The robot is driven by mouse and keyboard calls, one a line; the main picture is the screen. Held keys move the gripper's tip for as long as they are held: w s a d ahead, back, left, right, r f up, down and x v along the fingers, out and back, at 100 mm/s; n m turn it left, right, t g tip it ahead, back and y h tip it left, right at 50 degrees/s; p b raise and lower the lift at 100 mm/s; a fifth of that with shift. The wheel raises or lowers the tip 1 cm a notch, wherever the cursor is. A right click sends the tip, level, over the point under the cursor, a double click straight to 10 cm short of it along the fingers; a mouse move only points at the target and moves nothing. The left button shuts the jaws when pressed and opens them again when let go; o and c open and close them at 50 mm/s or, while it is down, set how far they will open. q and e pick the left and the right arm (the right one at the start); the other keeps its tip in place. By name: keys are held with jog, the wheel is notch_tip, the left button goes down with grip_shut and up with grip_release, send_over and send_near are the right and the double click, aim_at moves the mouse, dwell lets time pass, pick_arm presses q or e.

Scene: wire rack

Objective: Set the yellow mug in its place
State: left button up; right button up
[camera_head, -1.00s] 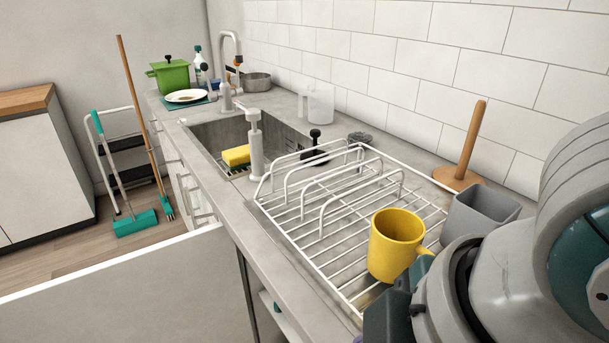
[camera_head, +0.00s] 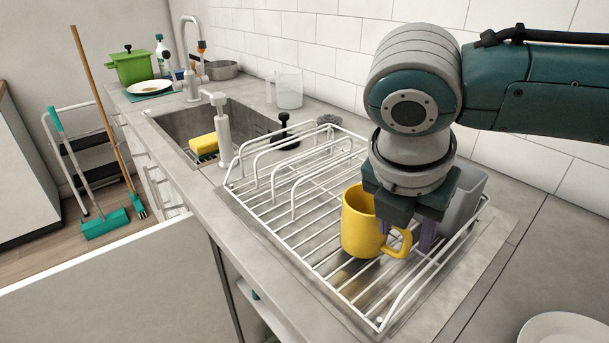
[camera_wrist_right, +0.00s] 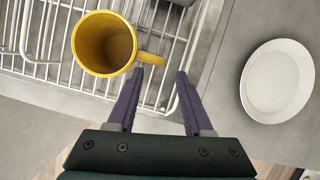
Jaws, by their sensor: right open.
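The yellow mug (camera_head: 360,222) stands upright on the white wire rack (camera_head: 300,255), near its front right end. Its handle points right and towards the front. My right gripper (camera_head: 408,238) is just right of the mug and points down. In the right wrist view the mug (camera_wrist_right: 103,44) is empty, and my right gripper (camera_wrist_right: 160,76) has its fingers apart. The left fingertip is close to the mug's handle, and nothing is held between the fingers. I cannot tell whether the fingertip touches the handle. My left gripper is not in view.
A grey cup (camera_head: 464,200) stands behind my right gripper, partly hidden. A white plate (camera_head: 565,330) lies on the counter at the front right. Upright wire loops fill the rack's far half. The sink with a yellow sponge (camera_head: 204,144) lies beyond the rack.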

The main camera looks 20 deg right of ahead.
aim_at(406, 244)
jog(key=x, duration=0.5)
jog(key=shift+d, duration=0.15)
grip_shut()
dwell(1.2)
